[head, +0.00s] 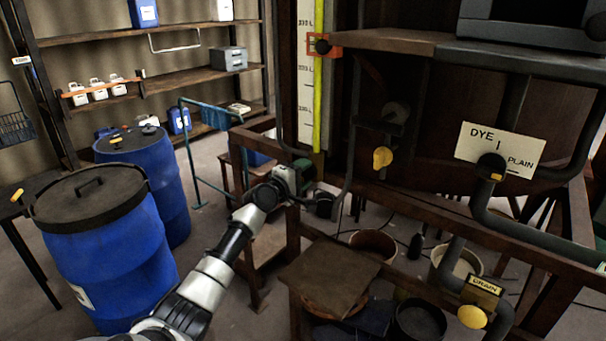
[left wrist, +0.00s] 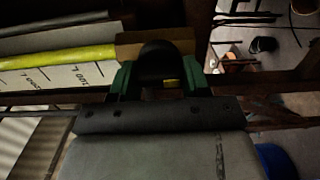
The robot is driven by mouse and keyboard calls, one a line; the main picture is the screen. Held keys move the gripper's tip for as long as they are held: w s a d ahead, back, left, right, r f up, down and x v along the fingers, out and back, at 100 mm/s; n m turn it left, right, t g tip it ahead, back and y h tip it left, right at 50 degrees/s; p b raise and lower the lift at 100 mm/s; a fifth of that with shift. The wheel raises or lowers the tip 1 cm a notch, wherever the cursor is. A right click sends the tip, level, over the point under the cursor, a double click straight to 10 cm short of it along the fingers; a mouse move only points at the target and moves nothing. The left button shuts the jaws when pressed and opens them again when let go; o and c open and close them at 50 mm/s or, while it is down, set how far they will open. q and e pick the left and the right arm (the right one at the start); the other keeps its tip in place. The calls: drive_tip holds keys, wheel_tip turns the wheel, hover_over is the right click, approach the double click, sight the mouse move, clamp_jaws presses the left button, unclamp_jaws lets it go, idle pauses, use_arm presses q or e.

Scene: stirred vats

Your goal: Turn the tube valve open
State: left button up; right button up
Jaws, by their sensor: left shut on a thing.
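The tube valve's black knob (left wrist: 160,62), with a small yellow mark, sits between the green fingers of my left gripper (left wrist: 158,82) in the left wrist view. The fingers are shut on its two sides. In the head view my left gripper (head: 304,170) is at the foot of the upright yellow tube (head: 318,85) and its white scale board (head: 305,100). There the gripper mostly hides the knob, and I cannot tell how far it is turned. The tube and scale also show in the left wrist view (left wrist: 75,58). My right gripper is not in view.
Another yellow knob (head: 382,158) hangs mid-frame. Blue drums (head: 105,250) stand at left. A wooden rail (head: 440,212) crosses beside my gripper.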

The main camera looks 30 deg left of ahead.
use_arm(q)
drive_tip(key=o, duration=0.9)
drive_tip(key=shift+s, duration=0.1)
drive_tip(key=s, duration=0.7)
drive_tip(key=s+a, duration=0.1)
drive_tip(key=s, duration=0.2)
drive_tip(key=shift+s+b, duration=0.3)
